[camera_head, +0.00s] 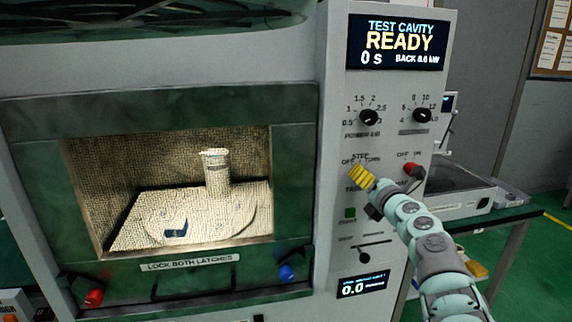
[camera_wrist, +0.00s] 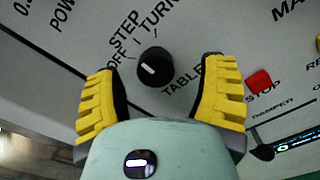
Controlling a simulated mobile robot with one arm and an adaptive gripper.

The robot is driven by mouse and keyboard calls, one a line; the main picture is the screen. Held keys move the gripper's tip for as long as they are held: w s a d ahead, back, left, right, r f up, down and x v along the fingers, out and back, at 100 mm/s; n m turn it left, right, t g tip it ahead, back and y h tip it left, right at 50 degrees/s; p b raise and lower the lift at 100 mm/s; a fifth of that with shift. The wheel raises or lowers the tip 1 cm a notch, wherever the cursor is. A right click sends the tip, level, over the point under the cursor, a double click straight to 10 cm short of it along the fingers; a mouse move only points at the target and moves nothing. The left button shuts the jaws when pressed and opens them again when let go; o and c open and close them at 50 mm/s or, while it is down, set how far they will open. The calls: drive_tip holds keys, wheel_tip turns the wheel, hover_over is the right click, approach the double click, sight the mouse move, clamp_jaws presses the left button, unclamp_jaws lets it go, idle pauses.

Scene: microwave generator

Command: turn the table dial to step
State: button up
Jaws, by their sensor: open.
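The table dial (camera_wrist: 155,68) is a round black knob with a white mark, in the middle of the wrist view. OFF, STEP and TURN are printed around it. The white mark sits on the left of its face, roughly on the side of OFF. My gripper (camera_wrist: 158,78) is open, with one yellow-padded finger on each side of the dial and gaps between pads and knob. In the head view my gripper (camera_head: 361,178) is at the panel below the STEP label and hides the dial.
A red-capped switch (camera_head: 411,168) is right of my gripper. Two black knobs (camera_head: 369,117) (camera_head: 422,115) are above, and a green button (camera_head: 350,213) and a black slider lever (camera_head: 364,258) are below. The display (camera_head: 397,42) reads READY. The lit cavity (camera_head: 130,165) is at left.

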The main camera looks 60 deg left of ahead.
drive_tip(key=v, duration=1)
drive_tip(key=shift+s, duration=0.2)
drive_tip(key=shift+a, duration=0.1)
